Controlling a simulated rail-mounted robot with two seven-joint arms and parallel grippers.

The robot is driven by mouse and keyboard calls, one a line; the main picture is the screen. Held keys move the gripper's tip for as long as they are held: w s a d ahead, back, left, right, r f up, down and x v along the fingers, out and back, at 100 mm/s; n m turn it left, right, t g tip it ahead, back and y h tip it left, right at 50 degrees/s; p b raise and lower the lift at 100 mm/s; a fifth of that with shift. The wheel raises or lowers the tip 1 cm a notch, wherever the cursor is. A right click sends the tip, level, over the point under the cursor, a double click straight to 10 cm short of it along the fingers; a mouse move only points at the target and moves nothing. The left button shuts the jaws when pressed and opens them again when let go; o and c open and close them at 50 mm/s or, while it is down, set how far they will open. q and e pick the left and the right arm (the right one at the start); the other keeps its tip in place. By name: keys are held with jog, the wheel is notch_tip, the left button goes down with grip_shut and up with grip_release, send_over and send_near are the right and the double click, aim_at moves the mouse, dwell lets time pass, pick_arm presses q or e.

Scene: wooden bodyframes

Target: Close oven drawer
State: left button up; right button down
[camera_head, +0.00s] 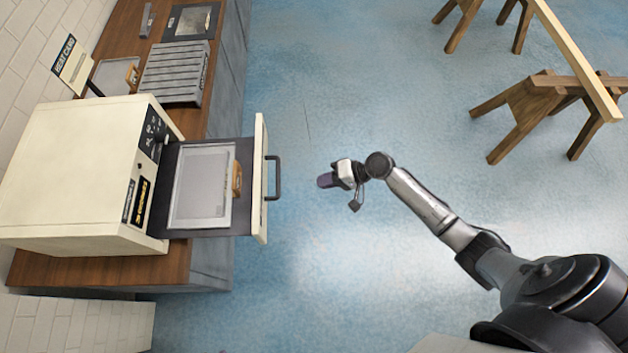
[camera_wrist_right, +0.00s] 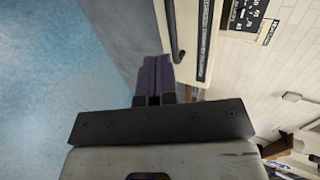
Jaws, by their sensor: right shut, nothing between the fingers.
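The cream oven (camera_head: 70,175) stands on a wooden-topped counter at the left of the head view. Its drawer (camera_head: 260,205) is pulled out to the right, with a dark handle (camera_head: 275,178) on its cream front. A light grey tray (camera_head: 202,185) with a small wooden piece lies in the drawer. My right gripper (camera_head: 326,181) is shut and empty, to the right of the handle and apart from it. In the right wrist view, its shut fingers (camera_wrist_right: 153,80) point toward the cream drawer front (camera_wrist_right: 190,35) and the dark handle (camera_wrist_right: 173,30). My left gripper is out of view.
A ribbed grey panel (camera_head: 175,73) and a dark-framed plate (camera_head: 191,21) lie on the counter (camera_head: 122,40) beyond the oven. Wooden trestles (camera_head: 550,105) stand at the upper right. The blue floor between the drawer and my right arm is clear.

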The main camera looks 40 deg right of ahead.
jog(key=r+x, duration=0.1)
jog(key=x, duration=1)
jog(key=shift+w+a, duration=0.2)
jog(key=shift+a, duration=0.35)
jog(key=shift+f, duration=0.1)
